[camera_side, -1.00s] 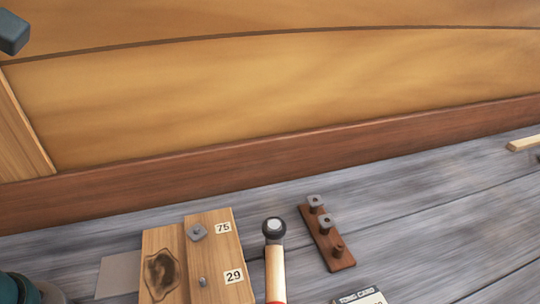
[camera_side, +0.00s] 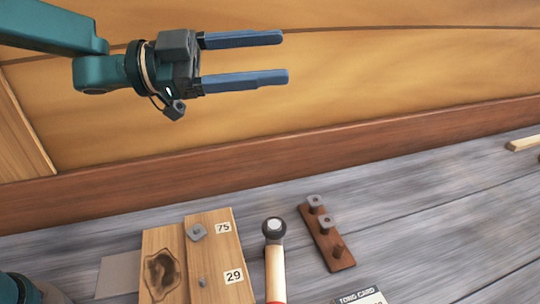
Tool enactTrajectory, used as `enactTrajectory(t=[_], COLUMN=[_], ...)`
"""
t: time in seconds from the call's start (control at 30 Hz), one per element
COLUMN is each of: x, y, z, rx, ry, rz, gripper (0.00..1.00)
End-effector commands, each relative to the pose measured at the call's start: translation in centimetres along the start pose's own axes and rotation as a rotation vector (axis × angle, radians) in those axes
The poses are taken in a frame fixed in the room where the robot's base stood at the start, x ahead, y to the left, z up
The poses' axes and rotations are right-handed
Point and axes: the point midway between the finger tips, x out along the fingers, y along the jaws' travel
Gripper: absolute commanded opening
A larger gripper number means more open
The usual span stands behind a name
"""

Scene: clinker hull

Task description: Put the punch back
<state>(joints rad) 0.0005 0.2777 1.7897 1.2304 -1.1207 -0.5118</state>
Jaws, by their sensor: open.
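My gripper (camera_side: 285,58) is open and empty, high in the upper left. Its two blue fingers point right, in front of the hull planking. I cannot single out the punch for certain. A red-brown rack (camera_side: 318,238) lies on the deck with two grey square-topped pieces (camera_side: 315,203) (camera_side: 327,222) and a brown peg (camera_side: 337,251) standing on it. A hammer (camera_side: 274,262) with a dark head and pale handle lies to its left. A wooden block (camera_side: 222,250) carries a grey square piece (camera_side: 196,232) by label 75 and a small grey stud (camera_side: 202,282) by label 29.
The tan hull (camera_side: 300,100) with its red-brown lower plank (camera_side: 260,162) rises behind the grey plank deck (camera_side: 430,210). A card (camera_side: 360,298) is cut off at the bottom edge. A pale wood strip (camera_side: 524,143) lies far right. The deck right of the rack is clear.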

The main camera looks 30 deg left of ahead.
Motion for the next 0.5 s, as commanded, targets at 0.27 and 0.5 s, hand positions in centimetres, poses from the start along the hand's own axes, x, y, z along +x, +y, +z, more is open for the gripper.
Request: enactTrajectory(t=[0.27, 0.5], x=[-8.1, -16.5], y=[17.1, 24.2], z=[11.4, 12.8], rx=[-0.064, -0.140], ry=[-0.223, -0.227], rz=[0.707, 1.125], gripper=[0.72, 0.72])
